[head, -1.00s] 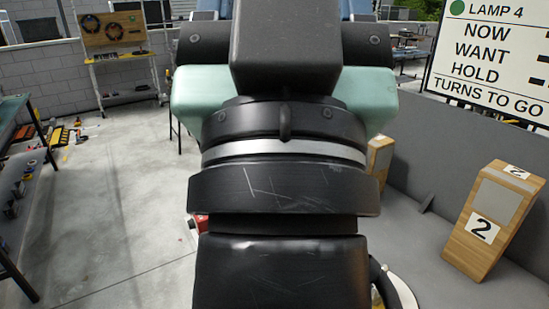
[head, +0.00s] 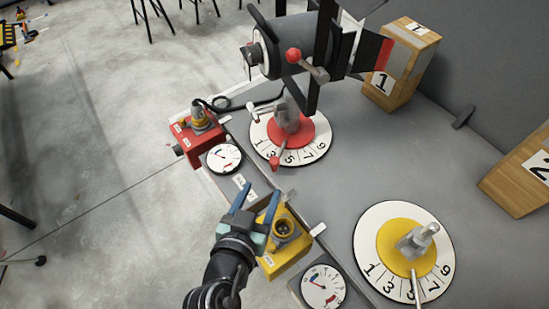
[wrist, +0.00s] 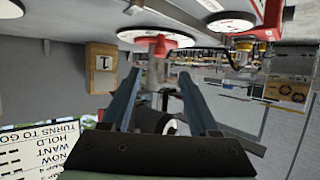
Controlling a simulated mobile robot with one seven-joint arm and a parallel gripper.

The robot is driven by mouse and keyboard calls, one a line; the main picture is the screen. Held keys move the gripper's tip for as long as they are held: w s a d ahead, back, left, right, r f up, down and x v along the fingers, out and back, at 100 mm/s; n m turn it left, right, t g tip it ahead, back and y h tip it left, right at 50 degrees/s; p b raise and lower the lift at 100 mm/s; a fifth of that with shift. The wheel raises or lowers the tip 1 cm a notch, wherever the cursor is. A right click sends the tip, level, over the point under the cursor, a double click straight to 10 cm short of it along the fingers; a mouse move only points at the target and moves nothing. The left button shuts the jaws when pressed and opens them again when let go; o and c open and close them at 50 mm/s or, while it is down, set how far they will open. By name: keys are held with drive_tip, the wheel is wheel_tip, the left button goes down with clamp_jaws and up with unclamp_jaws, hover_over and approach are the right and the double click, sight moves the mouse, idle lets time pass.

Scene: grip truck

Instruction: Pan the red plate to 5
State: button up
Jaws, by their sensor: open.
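The red plate (head: 310,128) sits on a white dial (head: 318,148) numbered 1 to 9, at the upper middle of the head view. A thin pointer with a red tip (head: 274,162) reaches over the dial near the 3. A black lamp (head: 275,48) with a red-knobbed lever (head: 293,56) stands above the plate. My gripper (head: 256,202) is open and empty, left of and nearer than the dial, near the yellow box. In the wrist view the picture is upside down, and the red plate (wrist: 160,40) shows beyond my spread blue fingers (wrist: 158,73).
A red box (head: 195,140) with a gauge stands left of the dial. A yellow box (head: 287,245) is beside my gripper. A yellow plate (head: 392,245) on its own dial lies at lower right. Wooden blocks 1 (head: 402,70) and 2 (head: 525,175) stand at right.

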sight(273, 164)
drive_tip(key=p+x, duration=0.1)
drive_tip(key=x, duration=1.1)
drive_tip(key=shift+w+d, duration=0.15)
drive_tip(key=shift+w, duration=0.15)
clamp_jaws()
idle(0.9)
